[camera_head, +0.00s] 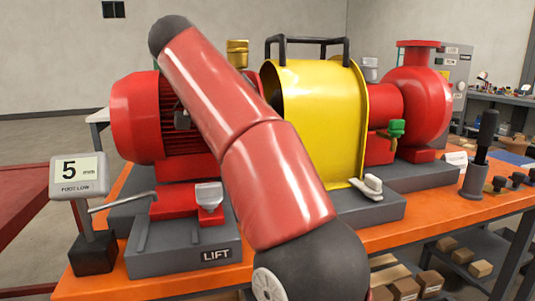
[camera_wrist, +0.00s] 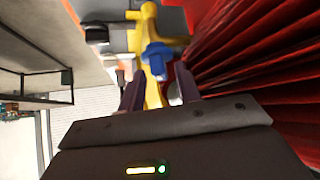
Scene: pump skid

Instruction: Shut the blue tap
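The blue tap (camera_wrist: 155,57) shows in the wrist view on a yellow pipe or fitting (camera_wrist: 151,92). It is just ahead of and roughly between my fingertips; I cannot tell whether they touch it. My gripper (camera_wrist: 159,80) is open, with a dark finger on each side and the yellow fitting showing between them. In the head view my red arm reaches over the skid towards the motor. The gripper and the blue tap are hidden there.
The red finned motor (camera_head: 136,117) stands close beside my gripper in the wrist view. A yellow guard (camera_head: 325,120), a red pump (camera_head: 425,95) and a green handle (camera_head: 397,128) are to the right.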

